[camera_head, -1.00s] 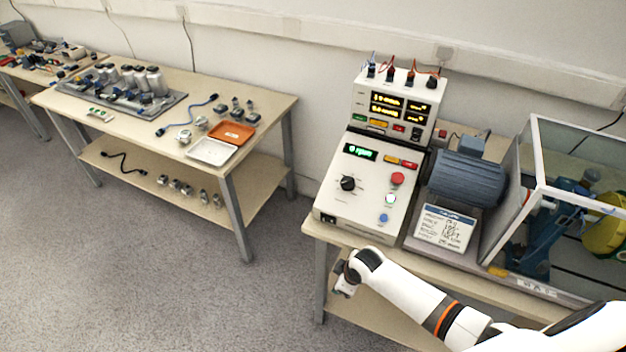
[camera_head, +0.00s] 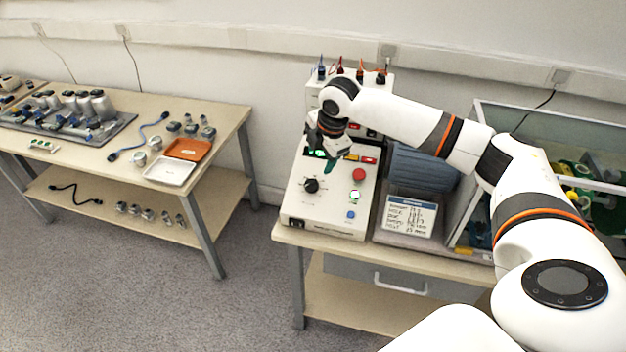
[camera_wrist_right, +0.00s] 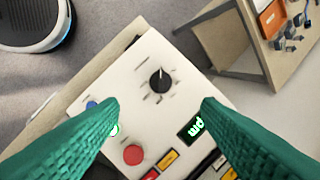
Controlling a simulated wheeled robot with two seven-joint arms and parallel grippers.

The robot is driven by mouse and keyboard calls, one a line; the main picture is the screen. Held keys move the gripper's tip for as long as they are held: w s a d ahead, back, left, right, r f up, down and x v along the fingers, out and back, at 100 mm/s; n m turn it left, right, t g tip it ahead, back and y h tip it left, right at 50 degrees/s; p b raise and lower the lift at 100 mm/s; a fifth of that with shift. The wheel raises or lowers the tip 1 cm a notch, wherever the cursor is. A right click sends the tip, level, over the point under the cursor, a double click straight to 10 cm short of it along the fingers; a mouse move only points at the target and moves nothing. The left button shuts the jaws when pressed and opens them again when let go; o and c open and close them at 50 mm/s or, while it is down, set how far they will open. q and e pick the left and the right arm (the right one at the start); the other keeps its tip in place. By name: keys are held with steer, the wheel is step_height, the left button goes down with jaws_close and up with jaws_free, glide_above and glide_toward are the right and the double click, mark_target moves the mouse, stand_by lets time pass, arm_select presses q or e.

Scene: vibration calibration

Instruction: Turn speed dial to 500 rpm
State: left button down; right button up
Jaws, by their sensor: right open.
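The speed dial is a round black knob (camera_head: 311,185) with a tick scale on the sloped white control box (camera_head: 322,222). In the right wrist view the dial (camera_wrist_right: 160,80) lies ahead, between and beyond the two green fingers. My right gripper (camera_head: 333,160) hangs above the upper part of the box, over the display and behind the dial. Its fingers (camera_wrist_right: 160,107) are apart with nothing between them and do not touch the dial. The green display (camera_wrist_right: 195,126) is partly covered by a finger, so I cannot read its number. My left gripper is not in view.
A red button (camera_head: 359,174), a green-lit button (camera_head: 354,196) and a blue button (camera_head: 350,214) sit right of the dial. Another table (camera_head: 225,115) with parts and trays is at left.

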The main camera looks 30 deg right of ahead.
mark_target(313, 182)
steer(key=p+x, duration=0.1)
steer(key=x, duration=1.1)
steer(key=c, duration=1)
steer(key=shift+p, duration=0.35)
